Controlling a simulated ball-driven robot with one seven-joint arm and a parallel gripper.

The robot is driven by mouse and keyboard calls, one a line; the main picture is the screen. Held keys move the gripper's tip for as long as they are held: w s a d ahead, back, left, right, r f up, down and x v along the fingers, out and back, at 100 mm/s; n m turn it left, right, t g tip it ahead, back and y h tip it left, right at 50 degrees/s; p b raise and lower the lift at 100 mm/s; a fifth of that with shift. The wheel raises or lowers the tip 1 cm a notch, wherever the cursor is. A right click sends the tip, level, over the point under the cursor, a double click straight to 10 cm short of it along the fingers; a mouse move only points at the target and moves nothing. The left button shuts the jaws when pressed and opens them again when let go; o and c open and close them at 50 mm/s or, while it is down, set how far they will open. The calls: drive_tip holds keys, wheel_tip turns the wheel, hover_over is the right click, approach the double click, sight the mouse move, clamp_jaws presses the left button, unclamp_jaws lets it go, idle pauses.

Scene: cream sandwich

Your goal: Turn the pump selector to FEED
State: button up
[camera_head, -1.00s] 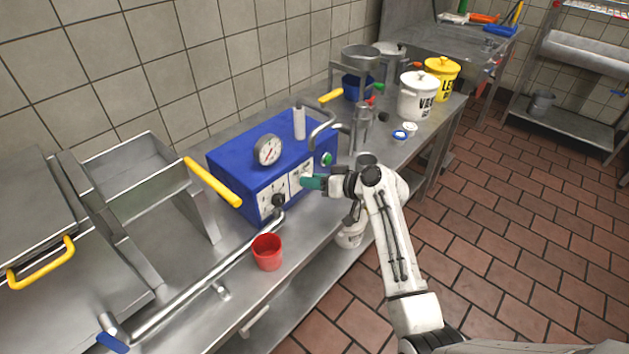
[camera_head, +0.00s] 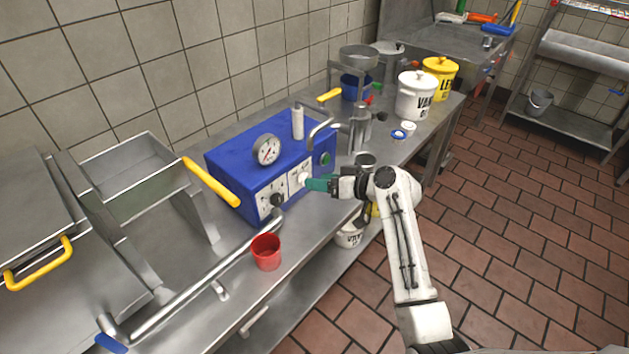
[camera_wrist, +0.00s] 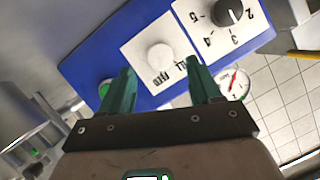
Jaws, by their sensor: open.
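The pump selector looks to be the pale round knob (camera_wrist: 160,57) on a white plate with dark lettering. The lettering is upside down in the wrist view and partly hidden by a finger; I cannot tell where the knob points. In the head view the knob (camera_head: 303,180) shows on the front of the blue pump box (camera_head: 232,160). My gripper (camera_head: 309,184) has green fingers and faces this front. In the wrist view my gripper (camera_wrist: 158,74) is open and empty, with the knob ahead between its fingertips, apparently clear of them.
A black dial (camera_wrist: 229,12) with numbers sits beside the selector, and a green button (camera_wrist: 104,89) on its other side. A gauge (camera_head: 267,150) tops the box. A red cup (camera_head: 266,253) stands on the counter in front, near a steel pipe (camera_head: 190,290).

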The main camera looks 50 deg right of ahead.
drive_tip(key=v, duration=0.7)
drive_tip(key=shift+s, duration=0.35)
drive_tip(key=s+a+f+n+g, duration=0.1)
drive_tip(key=s+a+f+g, duration=0.35)
drive_tip(key=a, duration=0.25)
drive_tip(key=s+a+f+n+g, duration=0.1)
drive_tip(key=s+a+f+g, duration=0.2)
drive_tip(key=s+a+f, duration=0.4)
drive_tip(key=s+a+g+h, duration=0.3)
drive_tip(key=s+a+g, duration=0.2)
drive_tip(key=s, duration=0.8)
drive_tip(key=shift+a+f+n, duration=0.3)
drive_tip(key=shift+a+f, duration=0.1)
drive_tip(key=shift+a, duration=0.05)
